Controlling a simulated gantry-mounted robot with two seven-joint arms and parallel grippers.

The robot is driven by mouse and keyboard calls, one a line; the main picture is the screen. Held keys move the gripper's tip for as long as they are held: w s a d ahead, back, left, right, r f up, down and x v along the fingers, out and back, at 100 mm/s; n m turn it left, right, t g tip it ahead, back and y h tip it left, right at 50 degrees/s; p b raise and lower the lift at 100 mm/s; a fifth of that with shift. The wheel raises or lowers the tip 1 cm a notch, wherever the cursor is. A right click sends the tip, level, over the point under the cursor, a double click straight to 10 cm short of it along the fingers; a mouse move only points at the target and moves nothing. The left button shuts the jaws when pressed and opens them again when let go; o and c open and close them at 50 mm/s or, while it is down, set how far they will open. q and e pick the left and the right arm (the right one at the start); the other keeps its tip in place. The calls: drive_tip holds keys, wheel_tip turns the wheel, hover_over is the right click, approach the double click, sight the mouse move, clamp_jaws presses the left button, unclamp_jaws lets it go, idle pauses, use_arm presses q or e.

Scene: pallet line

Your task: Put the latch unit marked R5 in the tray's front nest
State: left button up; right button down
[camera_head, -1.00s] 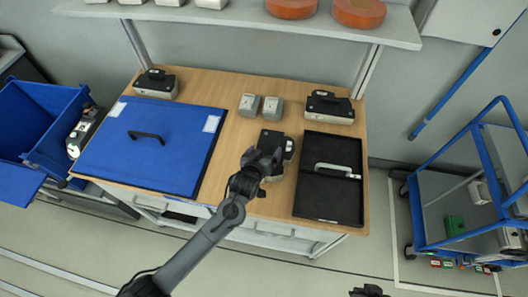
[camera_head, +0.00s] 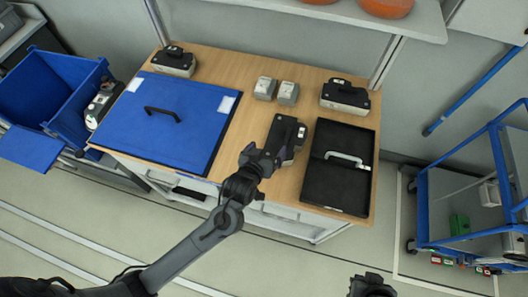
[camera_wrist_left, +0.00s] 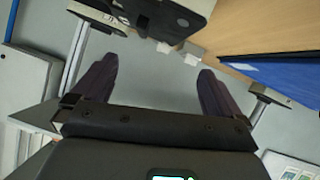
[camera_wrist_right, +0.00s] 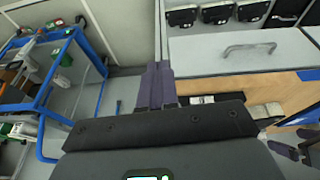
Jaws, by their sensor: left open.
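Three black-and-pale latch units stand on the wooden bench: one at the back left (camera_head: 174,61), one at the back right (camera_head: 345,96), and one near the middle (camera_head: 287,134). Their marks are too small to read. The black tray (camera_head: 325,190) with a pale handle lies right of the middle unit and looks empty. My left gripper (camera_head: 263,160) is open and empty at the near left end of the middle unit. In the left wrist view, a dark unit (camera_wrist_left: 175,14) shows beyond the open fingers. My right gripper (camera_wrist_right: 158,78) is shut and empty, away from the bench.
A blue panel (camera_head: 165,135) with a black handle covers the bench's left part. Two small grey blocks (camera_head: 276,91) stand at the back middle. A blue bin (camera_head: 50,90) is at the left, a blue cart (camera_head: 460,200) at the right. A shelf (camera_head: 330,12) overhangs the back.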

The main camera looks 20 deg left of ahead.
drive_tip(key=shift+a+r, duration=0.1)
drive_tip(key=shift+r, duration=0.05)
drive_tip(key=c, duration=1.2)
unclamp_jaws()
drive_tip(key=shift+o, duration=1)
use_arm(q)
drive_tip(key=s+a+f+m+g, duration=0.1)
drive_tip(key=s+a+m+g, duration=0.1)
drive_tip(key=s, duration=1)
drive_tip(key=s+a+f+m+g, duration=0.1)
drive_tip(key=s+a+g, duration=0.4)
drive_tip(key=s, duration=0.7)
drive_tip(key=shift+s+f+m+g, duration=0.25)
drive_tip(key=shift+s+m+g, duration=0.15)
drive_tip(key=shift+m+g, duration=0.55)
